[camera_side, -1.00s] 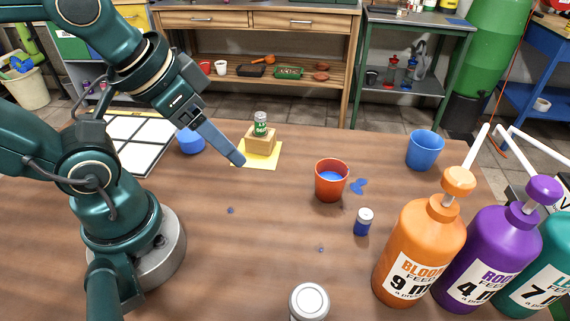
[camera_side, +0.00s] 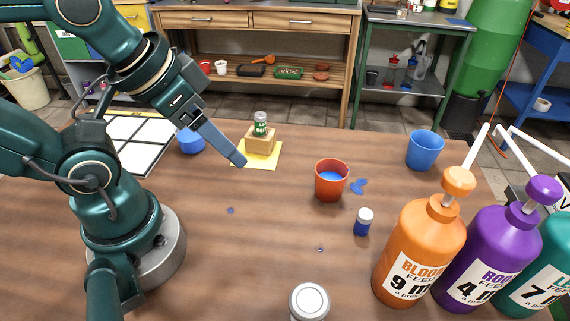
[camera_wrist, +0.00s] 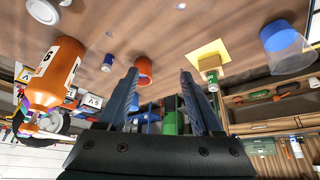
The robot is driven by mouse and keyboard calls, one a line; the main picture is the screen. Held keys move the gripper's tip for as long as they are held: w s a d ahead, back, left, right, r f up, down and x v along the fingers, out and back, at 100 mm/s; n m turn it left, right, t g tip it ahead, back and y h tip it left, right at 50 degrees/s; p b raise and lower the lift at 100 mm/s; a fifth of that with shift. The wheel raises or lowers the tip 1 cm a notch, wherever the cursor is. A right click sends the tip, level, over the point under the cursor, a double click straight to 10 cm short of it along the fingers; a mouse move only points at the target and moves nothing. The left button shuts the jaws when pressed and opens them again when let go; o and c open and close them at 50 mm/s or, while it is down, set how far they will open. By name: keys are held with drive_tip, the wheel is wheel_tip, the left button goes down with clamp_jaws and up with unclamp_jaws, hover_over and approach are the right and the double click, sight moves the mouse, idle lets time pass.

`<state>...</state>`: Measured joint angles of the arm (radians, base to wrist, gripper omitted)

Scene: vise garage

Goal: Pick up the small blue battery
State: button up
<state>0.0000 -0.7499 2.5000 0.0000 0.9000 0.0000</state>
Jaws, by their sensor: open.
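The small blue battery (camera_side: 363,224), a short cylinder with a pale top, stands upright on the wooden table, right of centre in the side view. It lies between the red cup and the orange bottle. My gripper (camera_side: 240,160) is above the table to the left of the red cup, well apart from the battery. In the wrist view its two fingers (camera_wrist: 160,75) are spread with nothing between them.
A red cup (camera_side: 331,184) with blue contents stands near the battery. An orange bottle (camera_side: 425,245) and purple bottle (camera_side: 482,258) stand to the right. A blue cup (camera_side: 424,152), a wooden block (camera_side: 261,146) bearing a green can, and a pale-lidded can (camera_side: 309,301) are around. The middle is mostly clear.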

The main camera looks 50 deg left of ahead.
wheel_tip(320, 180, up, 5)
drive_tip(key=w+d+r+m+t+h, duration=0.1)
drive_tip(key=w+d+r+m+h, duration=0.1)
drive_tip(key=w+d+h, duration=0.3)
drive_tip(key=w+d+r+m+t+h, duration=0.1)
drive_tip(key=w+d+r+t, duration=0.15)
drive_tip(key=d, duration=0.55)
drive_tip(key=n+t+y, duration=0.3)
drive_tip(key=t+y, duration=0.1)
drive_tip(key=y, duration=0.2)
hover_over(362, 216)
drive_tip(key=s, duration=0.1)
wheel_tip(362, 216, down, 6)
drive_tip(key=r, duration=0.1)
wheel_tip(362, 216, down, 18)
drive_tip(key=shift+w+r, duration=0.1)
drive_tip(key=shift+x, duration=2.5)
